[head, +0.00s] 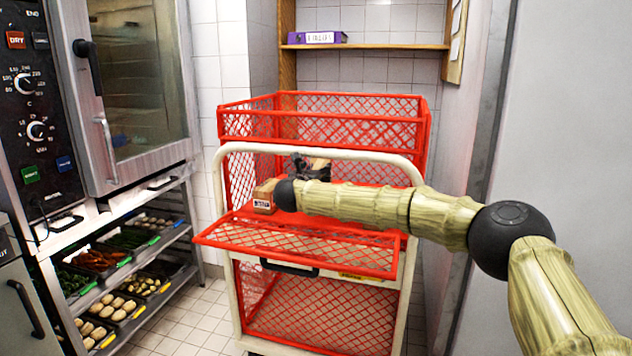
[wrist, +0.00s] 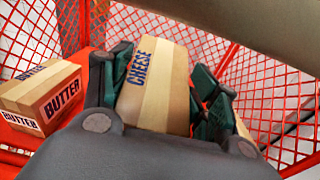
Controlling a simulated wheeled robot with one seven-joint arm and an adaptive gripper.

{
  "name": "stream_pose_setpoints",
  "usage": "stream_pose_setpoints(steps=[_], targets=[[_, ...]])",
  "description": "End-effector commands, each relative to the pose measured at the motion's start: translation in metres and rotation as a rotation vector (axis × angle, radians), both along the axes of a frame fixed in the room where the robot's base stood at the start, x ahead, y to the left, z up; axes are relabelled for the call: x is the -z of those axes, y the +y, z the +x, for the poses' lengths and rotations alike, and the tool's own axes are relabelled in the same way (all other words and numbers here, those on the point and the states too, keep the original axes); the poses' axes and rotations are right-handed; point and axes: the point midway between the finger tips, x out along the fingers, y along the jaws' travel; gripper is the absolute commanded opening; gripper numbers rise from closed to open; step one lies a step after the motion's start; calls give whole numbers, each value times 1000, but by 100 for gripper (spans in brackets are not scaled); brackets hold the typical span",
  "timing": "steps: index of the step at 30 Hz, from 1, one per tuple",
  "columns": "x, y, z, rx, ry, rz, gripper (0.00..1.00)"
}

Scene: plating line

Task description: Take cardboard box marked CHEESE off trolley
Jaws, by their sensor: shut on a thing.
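The tan cardboard box marked CHEESE (wrist: 158,88) is between the green-padded fingers of my gripper (wrist: 160,78) in the wrist view, and the fingers are shut on its two sides. In the head view my gripper (head: 311,166) is inside the upper part of the red mesh trolley (head: 325,101), with the arm reaching in from the right. The CHEESE box shows there only as a small tan patch (head: 320,163), mostly hidden. I cannot tell whether its underside touches the red shelf.
A cardboard box marked BUTTER (wrist: 48,97) stands left of my gripper; it also shows in the head view (head: 264,197). A sliver of another tan thing shows right of the fingers. The trolley's front flap (head: 300,252) is folded down. An oven (head: 140,90) and food-tray rack stand left.

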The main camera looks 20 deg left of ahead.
Motion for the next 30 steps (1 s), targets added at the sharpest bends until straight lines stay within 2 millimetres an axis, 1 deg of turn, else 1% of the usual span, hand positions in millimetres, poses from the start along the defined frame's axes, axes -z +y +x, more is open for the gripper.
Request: stream_pose_setpoints(steps=[1, 4, 5, 6, 11, 18, 21, 29, 30], targets=[[-16, -1, -3, 0, -4, 1, 17], [-34, -1, -8, 1, -4, 0, 17], [-26, 0, -14, -2, -1, -1, 17], [-24, 0, -21, -2, -1, -1, 17], [-25, -1, -50, -2, -2, 0, 17], [-25, -2, -106, -2, -2, -1, 17], [-26, -2, -126, -3, -3, -1, 17], [-27, -4, -167, -1, -3, 0, 17], [-29, -4, -171, -1, -1, 1, 17]])
